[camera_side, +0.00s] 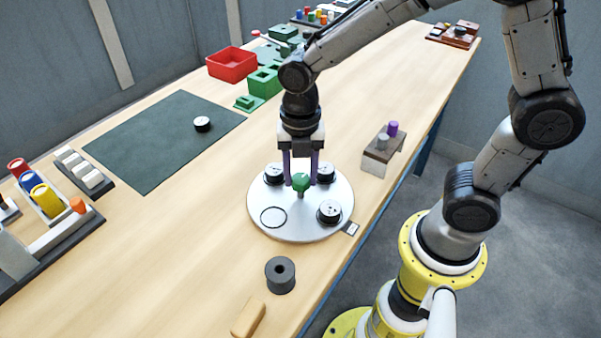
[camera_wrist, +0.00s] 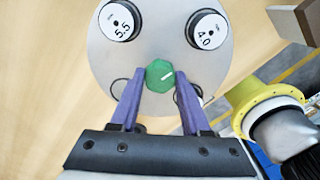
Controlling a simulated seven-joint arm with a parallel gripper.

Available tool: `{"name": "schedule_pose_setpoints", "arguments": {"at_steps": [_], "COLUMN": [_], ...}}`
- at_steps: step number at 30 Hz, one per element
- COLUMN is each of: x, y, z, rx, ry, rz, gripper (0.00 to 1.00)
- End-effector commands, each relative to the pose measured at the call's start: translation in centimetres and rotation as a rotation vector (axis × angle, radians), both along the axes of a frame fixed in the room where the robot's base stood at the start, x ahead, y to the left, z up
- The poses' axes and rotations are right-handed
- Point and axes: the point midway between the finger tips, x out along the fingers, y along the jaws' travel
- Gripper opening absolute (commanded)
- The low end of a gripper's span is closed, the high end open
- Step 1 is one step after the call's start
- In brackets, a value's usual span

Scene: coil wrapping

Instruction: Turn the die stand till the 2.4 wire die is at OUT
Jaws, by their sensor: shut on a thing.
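The die stand (camera_side: 300,228) is a round white plate with a green knob (camera_side: 300,182) at its centre. My gripper (camera_side: 301,180) is shut on the knob, which also shows between the purple fingers in the wrist view (camera_wrist: 159,76). Three dark dies with white tops sit on the plate: one at back left (camera_side: 274,174), one at back right (camera_side: 325,172), one at front right (camera_side: 329,212). An empty ring (camera_side: 273,216) is at front left. The wrist view shows dies marked 5.5 (camera_wrist: 119,20) and 4.0 (camera_wrist: 208,29). I cannot read a 2.4. A small tag (camera_side: 351,229) lies beside the plate's front right; its lettering is unreadable.
Another dark die-like puck (camera_side: 202,124) lies on the green mat (camera_side: 160,145). A grey spool (camera_side: 280,275) and a tan block (camera_side: 248,317) stand in front. A block with purple and grey pegs (camera_side: 381,155) is to the right. A red bin (camera_side: 231,64) is behind.

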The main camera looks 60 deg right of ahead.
Motion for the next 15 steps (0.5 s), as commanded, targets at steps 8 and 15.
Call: {"name": "schedule_pose_setpoints", "arguments": {"at_steps": [8, 15], "x": [0.05, 0.05], "y": [0.03, 0.03], "z": [0.15, 0.16], "rx": [0.001, 0.001], "ry": [-0.003, -0.003], "rz": [0.072, 0.097], "gripper": [0.0, 0.0]}}
